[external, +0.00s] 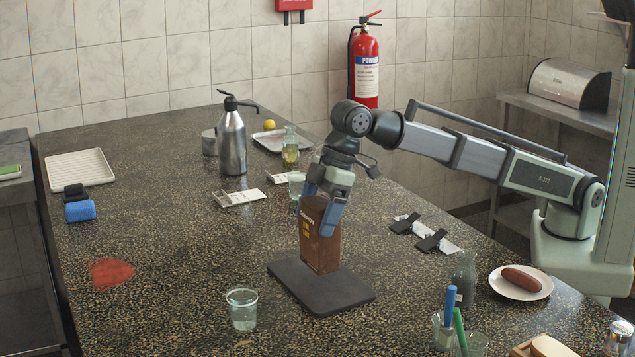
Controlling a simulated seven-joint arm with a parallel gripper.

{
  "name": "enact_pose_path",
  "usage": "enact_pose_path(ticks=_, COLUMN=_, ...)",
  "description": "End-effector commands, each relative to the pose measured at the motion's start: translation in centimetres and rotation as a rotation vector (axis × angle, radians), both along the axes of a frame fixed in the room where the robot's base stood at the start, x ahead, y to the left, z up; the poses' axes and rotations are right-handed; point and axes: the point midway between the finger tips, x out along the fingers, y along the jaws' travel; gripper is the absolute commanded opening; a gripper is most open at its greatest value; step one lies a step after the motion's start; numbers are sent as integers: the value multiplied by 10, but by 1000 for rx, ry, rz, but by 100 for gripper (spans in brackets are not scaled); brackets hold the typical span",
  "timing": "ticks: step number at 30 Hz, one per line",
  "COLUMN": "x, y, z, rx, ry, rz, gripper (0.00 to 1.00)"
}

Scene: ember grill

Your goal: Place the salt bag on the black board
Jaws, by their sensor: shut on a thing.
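A brown upright bag (320,250), which I take as the salt bag, has pale and yellow print too small to read. The black board (345,298) lies flat on the speckled counter. My gripper (322,212) points down from above and is shut on the upper part of the bag. The bag stands over the back left part of the board, and its lower edge appears to meet the board's surface. I cannot tell whether it presses on it or hangs just above.
A glass (242,308) stands left of the board, and another glass (297,185) stands behind the gripper. Dark clips with white packets (425,233) lie right. A grey vase (464,280) and a plate with a sausage (520,282) stand further right. The counter's left middle is mostly clear.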

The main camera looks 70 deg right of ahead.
Motion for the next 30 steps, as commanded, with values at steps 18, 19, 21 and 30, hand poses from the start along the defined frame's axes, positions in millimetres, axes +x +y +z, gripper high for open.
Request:
enact_pose_path(ticks=18, x=0, y=0, z=-31, rx=2, ry=-2, rz=0, gripper=8)
enact_pose_path(ticks=19, x=0, y=0, z=-31, rx=2, ry=-2, rz=0, gripper=8)
enact_pose_path(ticks=21, x=0, y=0, z=-33, rx=2, ry=-2, rz=0, gripper=8)
enact_pose_path(ticks=30, x=0, y=0, z=-34, rx=0, ry=0, rz=0, gripper=100)
